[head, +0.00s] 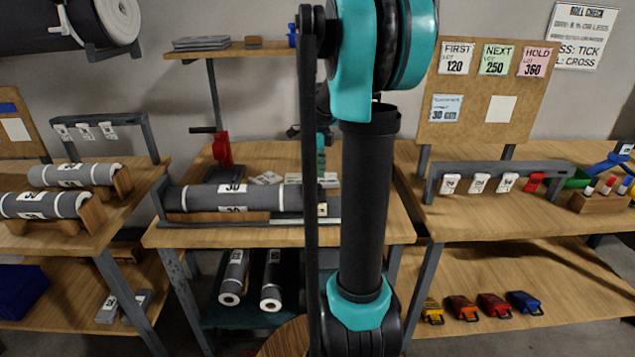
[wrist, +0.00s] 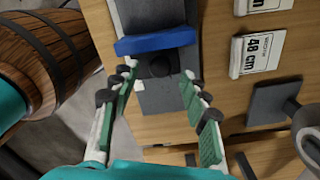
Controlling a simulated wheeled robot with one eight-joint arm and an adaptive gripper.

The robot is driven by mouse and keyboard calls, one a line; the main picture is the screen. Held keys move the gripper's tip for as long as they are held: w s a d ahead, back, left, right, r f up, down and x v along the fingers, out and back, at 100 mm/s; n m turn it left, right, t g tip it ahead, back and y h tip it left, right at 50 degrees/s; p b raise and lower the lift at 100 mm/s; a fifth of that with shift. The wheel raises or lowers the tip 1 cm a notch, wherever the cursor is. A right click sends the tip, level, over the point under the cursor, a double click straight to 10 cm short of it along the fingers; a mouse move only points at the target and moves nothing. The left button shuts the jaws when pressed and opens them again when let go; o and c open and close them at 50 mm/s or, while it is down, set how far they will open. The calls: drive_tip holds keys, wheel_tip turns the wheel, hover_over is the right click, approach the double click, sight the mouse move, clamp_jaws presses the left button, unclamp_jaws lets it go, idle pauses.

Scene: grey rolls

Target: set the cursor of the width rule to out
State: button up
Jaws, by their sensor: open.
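In the wrist view a blue crosspiece (wrist: 156,41), which looks like the cursor, lies across a dark grey bar (wrist: 145,15), which looks like the width rule. My gripper (wrist: 159,73) is open, with one finger on each side of the knob and the fingertips just short of the blue piece. I see no contact with the blue piece. Any setting marks on the bar are unreadable. In the head view my arm covers the middle, and I cannot make out the cursor there.
White cards, one reading 48 cm (wrist: 257,54), lie right of the bar. A grey stand (wrist: 275,103) and a roll end are at lower right. A wooden barrel (wrist: 45,50) is at left. In the head view a roll (head: 235,198) lies on the middle bench near a red crank stand (head: 222,152).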

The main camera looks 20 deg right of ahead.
sight(315, 195)
drive_tip(key=shift+f, duration=1.35)
drive_tip(key=shift+c, duration=0.3)
clamp_jaws()
